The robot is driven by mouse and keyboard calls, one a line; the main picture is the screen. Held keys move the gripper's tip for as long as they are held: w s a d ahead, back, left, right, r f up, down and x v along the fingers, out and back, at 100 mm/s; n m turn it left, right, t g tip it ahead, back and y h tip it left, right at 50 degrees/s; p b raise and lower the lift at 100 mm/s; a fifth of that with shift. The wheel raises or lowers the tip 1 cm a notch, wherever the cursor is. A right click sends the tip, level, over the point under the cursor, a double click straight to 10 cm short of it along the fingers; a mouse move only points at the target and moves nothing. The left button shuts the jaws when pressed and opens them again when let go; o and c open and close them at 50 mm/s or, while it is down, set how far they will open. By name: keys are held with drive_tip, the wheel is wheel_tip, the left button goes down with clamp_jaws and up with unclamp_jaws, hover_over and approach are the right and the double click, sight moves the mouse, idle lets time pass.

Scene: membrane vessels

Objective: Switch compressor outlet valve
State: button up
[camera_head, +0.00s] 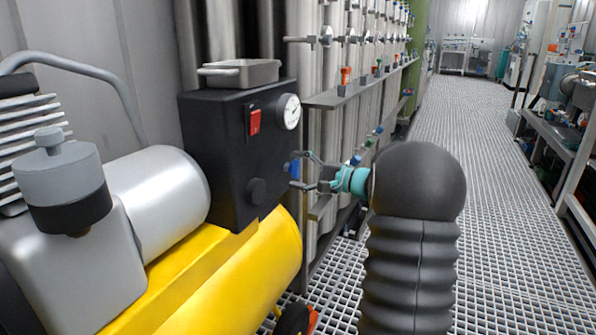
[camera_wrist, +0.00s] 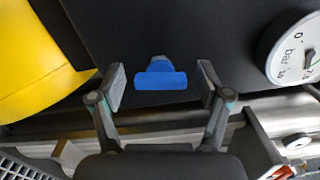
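The compressor has a black control box (camera_head: 235,150) with a blue valve handle (camera_head: 294,167) on its right side, which I take to be the outlet valve. In the wrist view the blue handle (camera_wrist: 160,76) lies crosswise between my two fingers. My gripper (camera_head: 304,172) is at the box's side, by the handle. In the wrist view my gripper (camera_wrist: 161,85) is open, with a gap between each finger pad and the handle. The valve's body behind the handle is mostly hidden.
A pressure gauge (camera_head: 289,111) and a red switch (camera_head: 254,122) sit on the box above the valve. The yellow tank (camera_head: 245,275) is below. A shelf (camera_head: 360,84) with small valves runs along the pipes behind my gripper. The grated aisle (camera_head: 480,150) to the right is free.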

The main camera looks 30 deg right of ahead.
drive_tip(key=shift+d, duration=0.1)
drive_tip(key=v, duration=1.2)
idle(0.4)
wheel_tip(320, 180, down, 9)
drive_tip(key=s+a+m+g+h, duration=0.1)
drive_tip(key=s+m+g+h, duration=0.1)
drive_tip(key=s+g, duration=0.15)
drive_tip(key=s+a+f+n+g+h+p, duration=0.25)
drive_tip(key=s+a+g, duration=0.35)
drive_tip(key=s+a, duration=0.3)
drive_tip(key=s+a+r+n+h+p, duration=0.6)
drive_tip(key=s+a+r+n+p, duration=0.2)
drive_tip(key=s+a+r+n, duration=0.3)
drive_tip(key=s+a+r+t, duration=0.1)
drive_tip(key=s+a+r, duration=0.2)
drive_tip(key=s+a, duration=0.1)
drive_tip(key=shift+a+r+n, duration=0.2)
drive_tip(key=shift+a+n, duration=0.15)
drive_tip(key=shift+a, duration=0.5)
